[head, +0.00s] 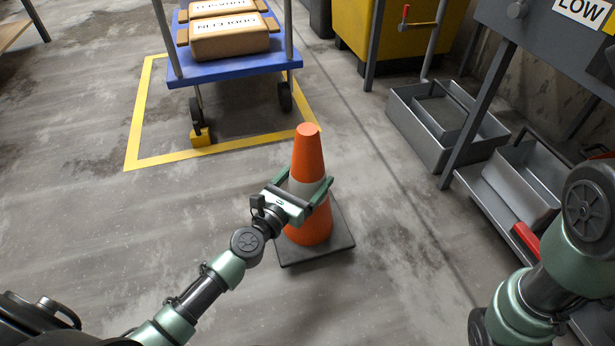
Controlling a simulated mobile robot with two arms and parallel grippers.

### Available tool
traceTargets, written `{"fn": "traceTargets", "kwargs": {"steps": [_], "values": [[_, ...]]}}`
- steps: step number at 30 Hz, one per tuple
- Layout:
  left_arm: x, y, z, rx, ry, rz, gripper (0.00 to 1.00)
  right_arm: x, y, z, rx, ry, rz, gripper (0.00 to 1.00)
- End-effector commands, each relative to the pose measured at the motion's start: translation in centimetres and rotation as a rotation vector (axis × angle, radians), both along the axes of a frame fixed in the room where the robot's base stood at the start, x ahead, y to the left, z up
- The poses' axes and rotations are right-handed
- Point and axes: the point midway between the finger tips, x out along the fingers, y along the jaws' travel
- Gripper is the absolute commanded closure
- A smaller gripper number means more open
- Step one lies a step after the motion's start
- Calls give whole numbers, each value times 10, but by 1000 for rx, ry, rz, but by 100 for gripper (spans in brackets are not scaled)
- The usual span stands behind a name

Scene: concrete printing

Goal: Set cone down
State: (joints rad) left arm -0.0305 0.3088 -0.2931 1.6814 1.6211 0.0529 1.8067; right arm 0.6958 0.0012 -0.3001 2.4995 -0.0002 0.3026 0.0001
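An orange traffic cone (309,232) with a pale band and a square dark base (318,251) stands upright in the middle of the head view. The base looks to be at or very close to the concrete floor; I cannot tell whether it touches. My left gripper (310,191) reaches in from the lower left. Its green fingers are around the cone at the height of the band, one on each side. My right arm shows at the right edge, but its gripper is out of view.
A blue cart (235,67) with brown packages (229,37) stands behind the cone, inside a yellow floor outline (128,143). Grey metal bins (440,125) and a shelf frame are at the right. Open concrete floor lies left and in front of the cone.

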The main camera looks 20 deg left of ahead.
Motion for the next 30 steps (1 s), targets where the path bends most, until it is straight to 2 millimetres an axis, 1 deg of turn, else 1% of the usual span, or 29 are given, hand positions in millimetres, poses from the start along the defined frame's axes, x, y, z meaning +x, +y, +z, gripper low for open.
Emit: {"fn": "traceTargets", "kwargs": {"steps": [1, 7, 10, 18, 22, 23, 24, 30], "values": [[1, 0, -5, -1, -10, 1, 90, -1, 0, -10, 0, -3, 0, 55], [1, 0, -27, -1, -10, 1, 90, -2, 0, -32, -1, -5, 0, 55], [2, 0, -30, -1, -11, 2, 90, -2, 0, -35, 0, -4, 0, 55], [2, 0, -28, -2, -11, 2, 90, -2, 0, -33, 0, -3, 0, 55], [1, 0, -32, -2, -10, 2, 90, -2, 0, -37, 0, -3, 0, 55], [0, 0, -37, 0, 1, 0, 9, -1, 0, -36, 0, -3, 0, 55], [0, 0, -37, 0, 1, 0, 0, -1, 0, -35, 0, -3, 0, 55], [0, 0, -37, 0, 1, 0, 0, -1, 0, -35, 0, -3, 0, 55]]}}
